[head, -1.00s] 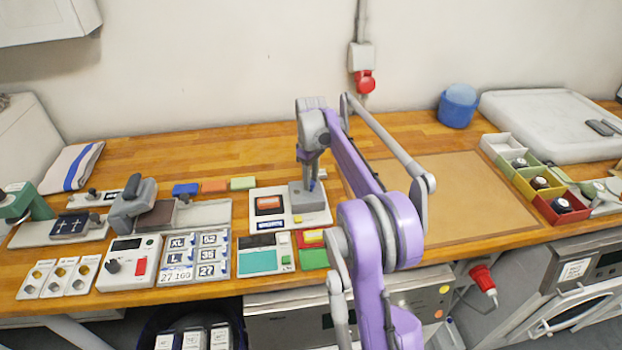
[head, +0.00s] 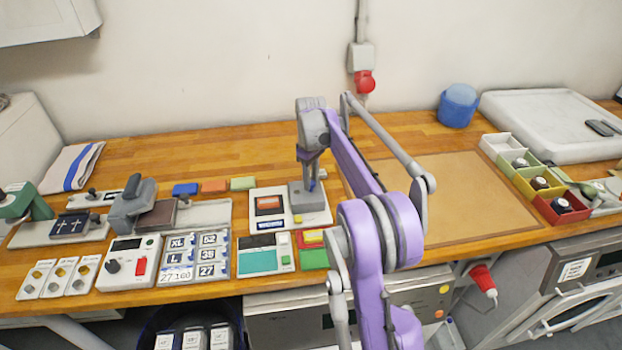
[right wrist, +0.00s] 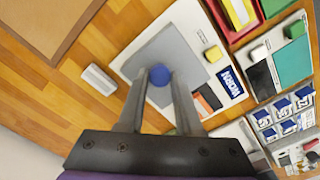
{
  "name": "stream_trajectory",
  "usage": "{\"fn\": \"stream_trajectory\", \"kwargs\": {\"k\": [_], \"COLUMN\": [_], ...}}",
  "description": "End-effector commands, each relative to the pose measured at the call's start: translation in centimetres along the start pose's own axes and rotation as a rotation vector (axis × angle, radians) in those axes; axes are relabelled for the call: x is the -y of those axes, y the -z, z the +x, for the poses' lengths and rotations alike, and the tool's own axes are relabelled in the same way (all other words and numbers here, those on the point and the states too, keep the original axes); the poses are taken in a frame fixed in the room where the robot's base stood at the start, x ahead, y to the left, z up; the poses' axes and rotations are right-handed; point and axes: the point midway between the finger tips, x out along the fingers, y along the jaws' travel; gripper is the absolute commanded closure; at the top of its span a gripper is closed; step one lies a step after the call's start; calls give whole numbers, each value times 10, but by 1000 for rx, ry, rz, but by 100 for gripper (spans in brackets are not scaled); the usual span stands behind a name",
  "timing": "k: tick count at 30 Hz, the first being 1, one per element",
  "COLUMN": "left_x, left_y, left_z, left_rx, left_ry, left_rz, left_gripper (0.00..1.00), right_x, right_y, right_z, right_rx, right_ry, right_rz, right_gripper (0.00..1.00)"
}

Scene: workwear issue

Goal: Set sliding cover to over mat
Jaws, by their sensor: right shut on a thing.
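The sliding cover (head: 301,200) is a grey block with a blue knob, at the right part of a white base plate (head: 285,224). In the right wrist view the cover (right wrist: 183,52) is a grey plate and its round blue knob (right wrist: 159,75) sits between my fingertips. My right gripper (head: 311,184) points down from above and is shut on the knob. Left of the cover, the base carries an orange and dark patch (head: 269,204), uncovered; I cannot tell if this is the mat. A large brown mat (head: 470,195) lies farther right. My left gripper is not in view.
A teal-and-white panel (head: 262,254) and red and green trays (head: 313,258) lie in front of the base. Blue, orange and green blocks (head: 214,187) lie behind left. A small pale bar (right wrist: 98,78) lies beside the base. Coloured bins (head: 560,207) stand right.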

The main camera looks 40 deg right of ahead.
Motion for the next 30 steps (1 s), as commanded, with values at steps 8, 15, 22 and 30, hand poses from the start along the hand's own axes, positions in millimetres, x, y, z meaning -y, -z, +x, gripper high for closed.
{"fn": "stream_trajectory", "kwargs": {"k": [8, 15, 22, 30], "left_x": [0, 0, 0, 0], "left_y": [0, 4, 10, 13], "left_z": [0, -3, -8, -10], "left_rx": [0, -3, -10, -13], "left_ry": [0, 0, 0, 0], "left_rz": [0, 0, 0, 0], "left_gripper": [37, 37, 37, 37], "right_x": [0, 24, 67, 85], "right_y": [0, 24, 68, 85], "right_z": [0, -1, -2, -1], "right_rx": [0, -1, -1, -2], "right_ry": [0, 1, 0, 0], "right_rz": [0, -6, -5, -1], "right_gripper": [100, 100, 100, 100]}}
